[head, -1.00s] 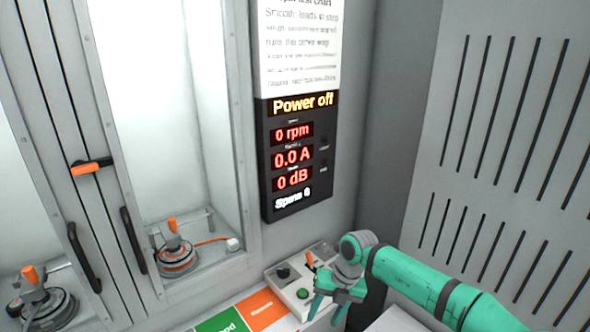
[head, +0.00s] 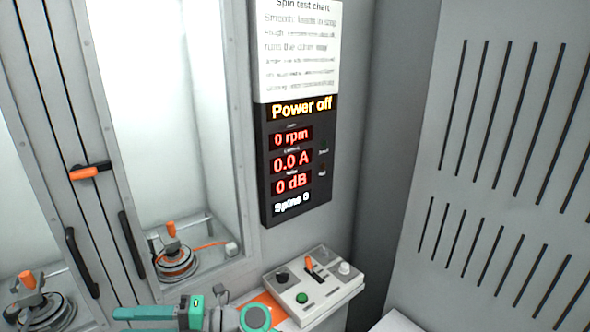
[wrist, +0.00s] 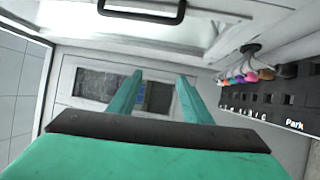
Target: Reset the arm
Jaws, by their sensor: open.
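My gripper (wrist: 160,75) is open and empty in the wrist view, its two teal fingers apart and pointing at a pale panel with dark windows. In the head view, teal and grey parts of my arm show at the bottom edge, left of the control box (head: 340,290). The arm is cut off there, and I cannot make out both fingertips. The control box carries a black knob, a green button (head: 302,298), an orange-tipped lever (head: 309,264) and a white knob. My gripper is clear of these controls.
The display (head: 296,160) reads Power off, 0 rpm, 0.0 A, 0 dB. Hub motors (head: 176,262) stand in the cabinet bays at left. A dark strip (wrist: 285,97) marked Park, with several coloured pieces beside it, lies right in the wrist view. A black handle (wrist: 142,12) shows above.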

